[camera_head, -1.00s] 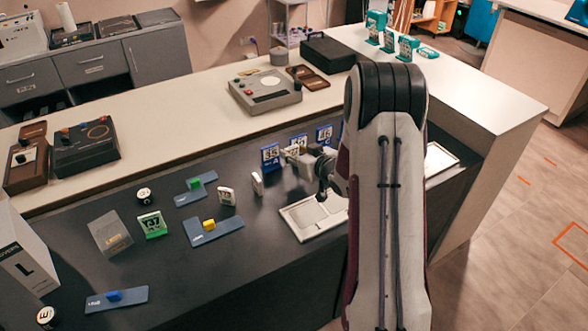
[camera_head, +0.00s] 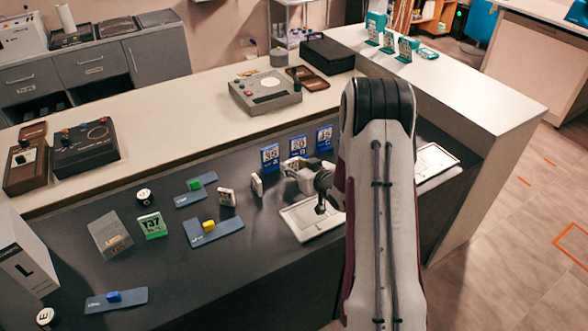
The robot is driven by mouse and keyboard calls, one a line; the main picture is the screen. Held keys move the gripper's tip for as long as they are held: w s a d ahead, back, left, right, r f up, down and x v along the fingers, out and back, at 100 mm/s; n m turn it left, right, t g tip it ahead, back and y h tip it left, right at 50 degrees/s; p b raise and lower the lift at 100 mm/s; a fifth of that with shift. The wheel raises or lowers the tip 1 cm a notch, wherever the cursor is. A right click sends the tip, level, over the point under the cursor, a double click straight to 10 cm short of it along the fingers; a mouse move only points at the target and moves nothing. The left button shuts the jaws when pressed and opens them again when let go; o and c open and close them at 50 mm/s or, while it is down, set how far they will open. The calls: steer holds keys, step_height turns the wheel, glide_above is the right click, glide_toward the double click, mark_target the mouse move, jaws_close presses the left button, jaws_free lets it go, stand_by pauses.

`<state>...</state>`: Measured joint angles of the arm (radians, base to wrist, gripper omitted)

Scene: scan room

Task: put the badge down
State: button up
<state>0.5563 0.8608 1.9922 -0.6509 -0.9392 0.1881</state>
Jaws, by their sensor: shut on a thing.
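My gripper (camera_head: 297,170) is at the end of my arm, over the dark lower counter (camera_head: 270,232), just in front of the blue number signs. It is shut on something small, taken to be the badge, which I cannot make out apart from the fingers. A pale tray (camera_head: 300,226) lies just in front of and below my gripper. Three upright blue signs stand behind it: the left sign (camera_head: 270,157), the middle sign (camera_head: 297,146) and the right sign (camera_head: 324,137). A small white upright piece (camera_head: 257,185) stands to the left of my gripper.
Another white piece (camera_head: 227,197), a green number stand (camera_head: 152,225) and blue mats, one with a yellow block (camera_head: 209,225), occupy the counter to the left. A second pale tray (camera_head: 436,159) lies right of my arm. A grey device (camera_head: 265,92) stands on the raised ledge behind.

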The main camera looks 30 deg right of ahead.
steer(key=shift+f, duration=0.7)
steer(key=shift+f, duration=0.15)
steer(key=o, duration=0.9)
steer(key=shift+o, duration=0.2)
steer(key=shift+s+r, duration=0.1)
steer(key=shift+r, duration=0.1)
steer(key=shift+v, duration=5.9)
steer(key=shift+r, duration=0.1)
